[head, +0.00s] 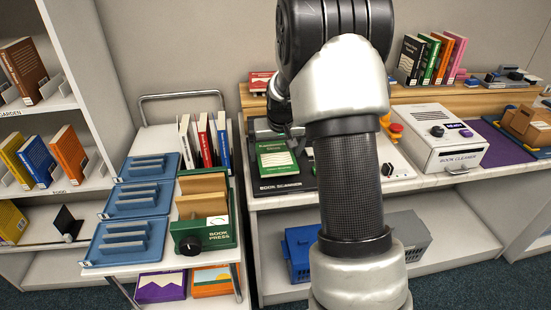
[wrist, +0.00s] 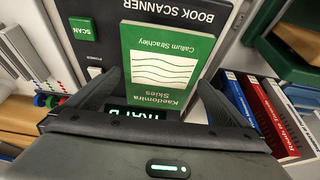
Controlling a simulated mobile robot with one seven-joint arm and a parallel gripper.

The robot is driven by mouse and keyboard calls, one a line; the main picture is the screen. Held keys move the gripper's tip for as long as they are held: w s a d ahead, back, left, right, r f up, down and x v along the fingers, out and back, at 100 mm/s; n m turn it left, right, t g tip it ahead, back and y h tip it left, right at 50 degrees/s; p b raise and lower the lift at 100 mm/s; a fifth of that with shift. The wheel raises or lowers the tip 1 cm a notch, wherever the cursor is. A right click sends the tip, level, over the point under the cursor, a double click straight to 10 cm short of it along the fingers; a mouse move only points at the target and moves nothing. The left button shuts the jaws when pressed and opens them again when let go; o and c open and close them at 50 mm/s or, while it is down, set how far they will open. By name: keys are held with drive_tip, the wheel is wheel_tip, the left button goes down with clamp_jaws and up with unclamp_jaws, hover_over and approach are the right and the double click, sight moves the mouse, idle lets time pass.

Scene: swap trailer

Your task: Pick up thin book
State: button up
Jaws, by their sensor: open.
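A thin green book (head: 277,160) with a white lined panel lies flat on the black book scanner (head: 283,185), left of my arm in the head view. In the wrist view the same green book (wrist: 165,65) shows its title "Kaedomira Skies", upside down. My gripper (wrist: 157,82) is open, with one finger at each side of the book's near end in that view. Nothing is visibly held, and I cannot tell how high the fingers are above the book. In the head view my arm hides most of the gripper and the scanner's right side.
A trolley to the left carries blue trays (head: 136,200), a green book press (head: 204,235) and upright books (head: 206,140). A white book cleaner (head: 443,140) stands right of my arm. Several books (head: 434,58) stand on the wooden ledge behind. Shelves with books line the far left.

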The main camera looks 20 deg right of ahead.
drive_tip(key=shift+c, duration=0.4)
drive_tip(key=c, duration=0.8)
drive_tip(key=shift+r, duration=0.1)
drive_tip(key=shift+c, duration=0.2)
